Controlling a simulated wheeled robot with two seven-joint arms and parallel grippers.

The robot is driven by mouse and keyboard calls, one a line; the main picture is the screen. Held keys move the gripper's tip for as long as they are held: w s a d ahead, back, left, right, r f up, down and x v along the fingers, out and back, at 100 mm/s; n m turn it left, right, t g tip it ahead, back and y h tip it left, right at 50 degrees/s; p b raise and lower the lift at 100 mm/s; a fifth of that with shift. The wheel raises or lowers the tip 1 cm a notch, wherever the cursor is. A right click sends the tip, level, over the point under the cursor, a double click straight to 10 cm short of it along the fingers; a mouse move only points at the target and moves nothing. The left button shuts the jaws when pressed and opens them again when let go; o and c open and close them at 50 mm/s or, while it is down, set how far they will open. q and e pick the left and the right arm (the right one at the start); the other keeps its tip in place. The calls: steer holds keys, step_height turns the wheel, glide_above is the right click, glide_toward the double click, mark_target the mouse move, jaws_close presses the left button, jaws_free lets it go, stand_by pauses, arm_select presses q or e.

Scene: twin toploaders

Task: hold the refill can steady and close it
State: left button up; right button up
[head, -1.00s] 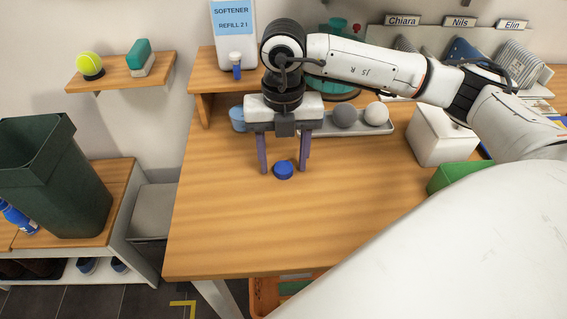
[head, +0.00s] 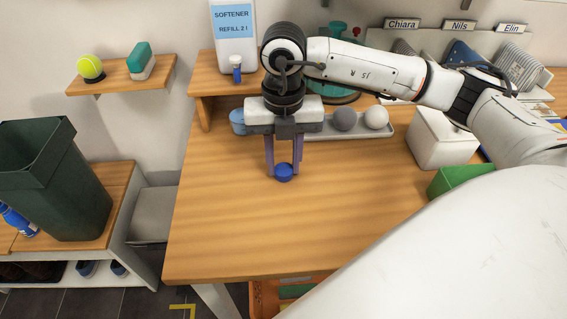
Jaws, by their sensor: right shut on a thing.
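The refill can (head: 233,40), white with a blue label reading SOFTENER REFILL 2 l, stands upright on the raised wooden shelf at the back; its top is cut off by the picture's edge. A round blue cap (head: 284,173) is at the wooden table's surface, well in front of the can. My right gripper (head: 284,168) points down, with its two purple fingers shut on the cap. Whether the cap is lifted off the table I cannot tell. My left gripper is not in view.
A small blue-and-white item (head: 236,68) stands in front of the can. A grey tray (head: 341,131) with a grey ball and a white ball lies behind my gripper. A white box (head: 441,138) and a green bin (head: 458,178) are right. The table front is clear.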

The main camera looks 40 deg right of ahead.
mark_target(280, 171)
step_height(280, 171, up, 10)
steer(key=shift+f, duration=0.15)
stand_by(0.5)
steer(key=s+a+f+m, duration=0.1)
steer(key=a+m, duration=0.2)
steer(key=m, duration=1.1)
steer(key=s+a+f+m, duration=0.1)
steer(key=s+a+m, duration=0.1)
steer(key=m, duration=1.3)
steer(key=shift+s+a+m, duration=0.3)
steer(key=shift+a, duration=0.3)
